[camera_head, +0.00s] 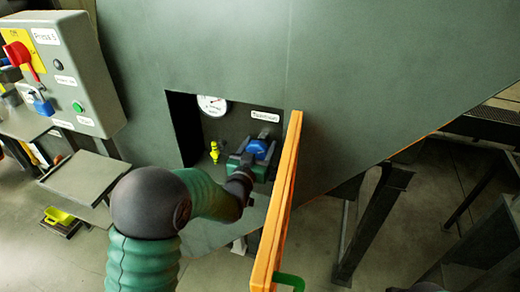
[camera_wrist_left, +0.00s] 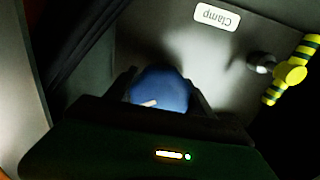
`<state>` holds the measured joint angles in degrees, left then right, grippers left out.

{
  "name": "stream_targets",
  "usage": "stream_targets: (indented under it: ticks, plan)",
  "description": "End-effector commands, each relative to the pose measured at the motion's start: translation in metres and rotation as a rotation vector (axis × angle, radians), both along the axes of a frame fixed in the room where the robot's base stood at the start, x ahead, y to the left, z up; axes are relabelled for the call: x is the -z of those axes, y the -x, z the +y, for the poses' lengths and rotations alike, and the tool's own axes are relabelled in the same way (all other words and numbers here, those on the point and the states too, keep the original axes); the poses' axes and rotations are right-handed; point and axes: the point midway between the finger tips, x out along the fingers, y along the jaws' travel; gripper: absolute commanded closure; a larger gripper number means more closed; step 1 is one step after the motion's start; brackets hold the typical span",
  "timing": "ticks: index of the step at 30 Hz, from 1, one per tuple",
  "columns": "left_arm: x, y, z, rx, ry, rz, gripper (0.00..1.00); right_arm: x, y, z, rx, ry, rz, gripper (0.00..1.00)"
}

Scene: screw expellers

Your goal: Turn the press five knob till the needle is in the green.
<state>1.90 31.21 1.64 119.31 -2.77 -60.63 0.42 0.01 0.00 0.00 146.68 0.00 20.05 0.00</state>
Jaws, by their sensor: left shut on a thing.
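The blue knob (camera_head: 258,148) sits in a recess of the large grey press housing, below a small white label. In the left wrist view the knob (camera_wrist_left: 160,88) stands between the two dark fingers. My left gripper (camera_head: 250,160) is shut on the knob, one finger on each side. The round white gauge (camera_head: 212,105) is at the upper left of the recess; its needle is too small to read. A control box (camera_head: 75,70) marked as press 5 stands at left. My right gripper does not show.
An orange open door (camera_head: 279,205) stands just right of the recess. A label reading "Clamp" (camera_wrist_left: 217,17) shows upside down.

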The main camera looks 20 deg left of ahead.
Motion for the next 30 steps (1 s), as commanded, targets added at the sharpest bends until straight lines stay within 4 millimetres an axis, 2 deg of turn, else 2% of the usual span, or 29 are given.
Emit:
stream_targets:
  ticks: [7,20,21,25,30]
  plan:
    - [0.0031,0.0006,0.0,0.0,-0.063,0.004,0.79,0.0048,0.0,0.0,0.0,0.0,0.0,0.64]
    - [0.003,0.0007,-0.0002,0.0,-0.072,0.005,0.79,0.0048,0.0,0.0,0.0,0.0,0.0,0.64]
    - [0.003,0.0007,-0.0003,0.001,-0.072,0.005,0.34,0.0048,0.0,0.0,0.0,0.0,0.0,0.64]
    - [0.0022,0.0005,-0.0003,0.001,-0.071,0.003,0.17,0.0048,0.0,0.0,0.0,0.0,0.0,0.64]
    - [0.0013,0.0003,-0.0004,0.001,-0.071,0.001,0.16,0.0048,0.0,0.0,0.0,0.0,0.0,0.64]
